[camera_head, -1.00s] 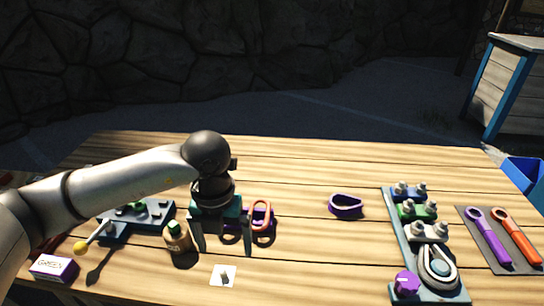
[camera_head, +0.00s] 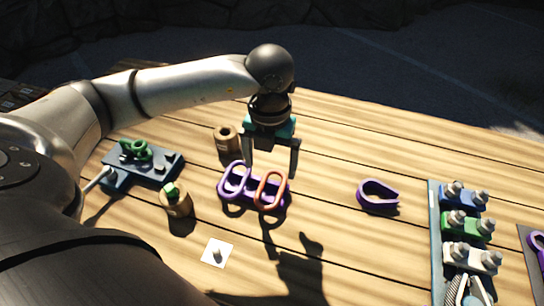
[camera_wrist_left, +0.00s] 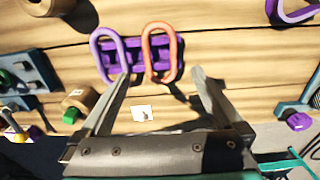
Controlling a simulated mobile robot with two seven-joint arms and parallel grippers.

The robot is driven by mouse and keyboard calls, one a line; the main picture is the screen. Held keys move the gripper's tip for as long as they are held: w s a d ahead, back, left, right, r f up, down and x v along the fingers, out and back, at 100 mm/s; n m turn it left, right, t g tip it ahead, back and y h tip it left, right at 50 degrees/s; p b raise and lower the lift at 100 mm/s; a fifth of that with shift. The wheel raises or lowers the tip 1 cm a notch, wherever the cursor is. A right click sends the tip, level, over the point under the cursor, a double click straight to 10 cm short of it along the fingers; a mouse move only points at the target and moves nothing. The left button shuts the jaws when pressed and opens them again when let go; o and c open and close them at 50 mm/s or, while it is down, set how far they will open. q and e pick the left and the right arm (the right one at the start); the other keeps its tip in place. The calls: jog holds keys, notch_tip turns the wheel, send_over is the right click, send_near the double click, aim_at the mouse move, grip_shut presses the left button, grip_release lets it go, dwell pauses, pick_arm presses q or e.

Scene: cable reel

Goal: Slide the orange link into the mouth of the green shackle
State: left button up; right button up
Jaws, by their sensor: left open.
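The orange link (camera_head: 270,190) stands upright in a purple rack (camera_head: 254,202) beside a purple link (camera_head: 234,181). In the left wrist view, the orange link (camera_wrist_left: 160,52) lies between my open fingers, nearer the left one. My left gripper (camera_head: 271,168) is open, above and slightly behind the link, and not closed on it. A green shackle-like piece (camera_head: 136,149) sits on a blue fixture (camera_head: 160,170) to the left; its mouth is too small to make out. My right gripper is not in view.
A green-topped brown bottle (camera_head: 176,203) stands in front of the blue fixture, and a brown cylinder (camera_head: 226,139) behind the rack. A white card (camera_head: 217,253) lies nearer. A purple thimble-like loop (camera_head: 377,194) lies right, with clear wood between; farther right is a board with blocks.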

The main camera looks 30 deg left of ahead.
aim_at(271, 183)
pick_arm(q)
notch_tip(271, 183, down, 8)
jog(key=b, duration=0.5)
jog(key=shift+r+b, duration=0.25)
jog(key=shift+b, duration=0.05)
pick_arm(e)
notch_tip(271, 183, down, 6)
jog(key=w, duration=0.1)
pick_arm(q)
jog(key=shift+c, duration=0.2)
grip_shut()
jog(key=shift+w+r, duration=0.1)
notch_tip(271, 183, up, 7)
jog(key=p, duration=0.5)
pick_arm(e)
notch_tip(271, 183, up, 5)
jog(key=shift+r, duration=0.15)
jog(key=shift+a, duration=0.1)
